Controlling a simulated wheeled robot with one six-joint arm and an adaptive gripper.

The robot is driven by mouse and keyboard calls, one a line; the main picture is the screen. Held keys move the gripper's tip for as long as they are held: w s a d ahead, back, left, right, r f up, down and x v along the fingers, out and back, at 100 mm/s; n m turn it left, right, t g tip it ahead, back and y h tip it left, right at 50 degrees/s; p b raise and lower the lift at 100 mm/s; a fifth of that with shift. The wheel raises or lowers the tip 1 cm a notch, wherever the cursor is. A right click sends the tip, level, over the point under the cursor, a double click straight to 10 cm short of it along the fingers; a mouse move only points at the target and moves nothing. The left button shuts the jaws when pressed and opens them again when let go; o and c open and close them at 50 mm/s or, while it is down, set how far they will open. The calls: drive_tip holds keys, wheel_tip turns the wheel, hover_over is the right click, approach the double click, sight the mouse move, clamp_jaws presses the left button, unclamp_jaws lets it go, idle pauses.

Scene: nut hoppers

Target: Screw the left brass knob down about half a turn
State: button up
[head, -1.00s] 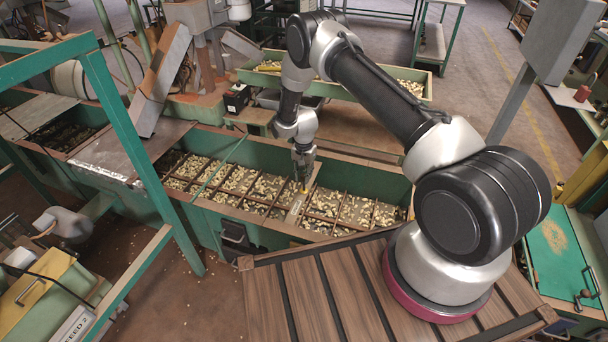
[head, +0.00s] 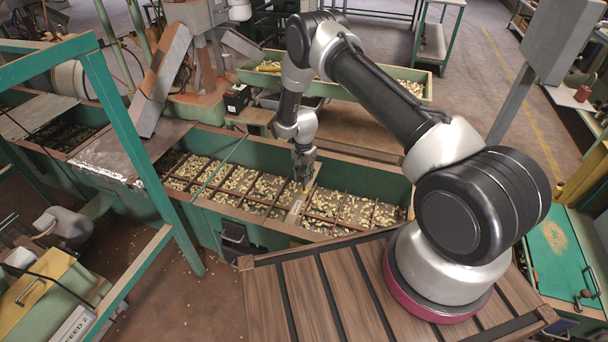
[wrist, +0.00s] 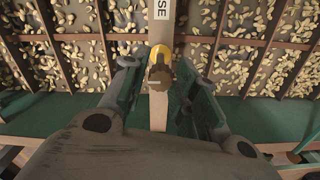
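One brass-yellow knob (wrist: 160,52) with a brown knurled part (wrist: 160,76) and a short pale mark sits on a light strip (wrist: 158,112) in the wrist view. I cannot tell from these frames whether a second knob stands nearby. In the head view the yellow knob (head: 307,187) shows as a small spot just below my gripper (head: 304,172). In the wrist view my gripper (wrist: 163,88) is open. Its fingers stand left and right of the brown part, with visible gaps on both sides. The knob's lower part is hidden.
The strip bears lettering ending in "SE". A green hopper (head: 365,178) with brown dividers and pale nuts surrounds it. Its front wall (wrist: 250,112) runs beneath my fingers. A second nut trough (head: 425,92) lies behind. A slatted wooden top (head: 300,300) lies in front.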

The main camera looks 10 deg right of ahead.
drive_tip(key=shift+o, duration=0.9)
drive_tip(key=shift+w+r, duration=0.1)
drive_tip(key=shift+r, duration=0.1)
wheel_tip(320, 180, up, 12)
drive_tip(key=shift+f, duration=0.2)
